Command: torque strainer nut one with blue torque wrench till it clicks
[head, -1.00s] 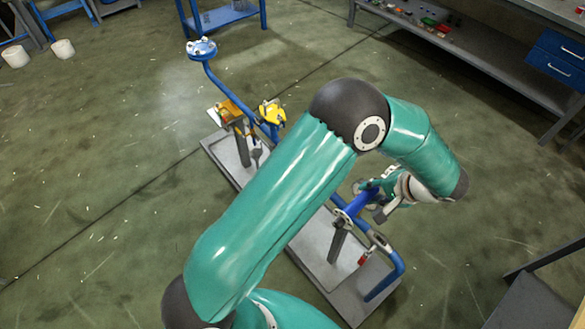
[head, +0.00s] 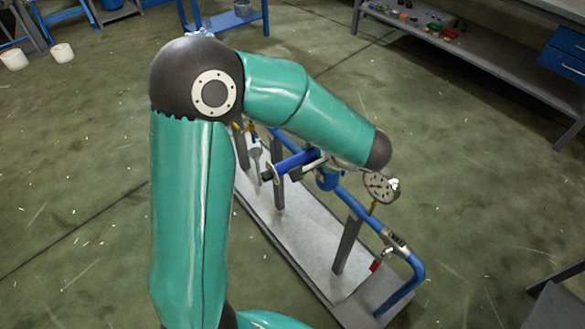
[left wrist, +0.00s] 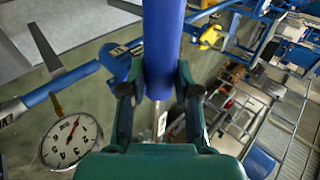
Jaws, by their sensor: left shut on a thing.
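The blue torque wrench (left wrist: 163,40) is held between the two fingers of my left gripper (left wrist: 160,98) in the left wrist view. Its blue handle (head: 293,163) also shows in the head view, pointing to the left below my arm. My left gripper (head: 316,161) is mostly hidden by my forearm there. A blue pipe fitting (head: 327,180), possibly the strainer, sits on the blue pipe just below the gripper. Strainer nut one cannot be made out. I cannot tell whether the wrench touches a nut. My right gripper is not in view.
A round dial gauge (head: 380,187) stands on the pipe close to my wrist; it also shows in the left wrist view (left wrist: 71,141). The blue pipe (head: 411,268) runs over a grey base plate (head: 315,246). Open floor lies to the right. A workbench (head: 480,62) stands at the back.

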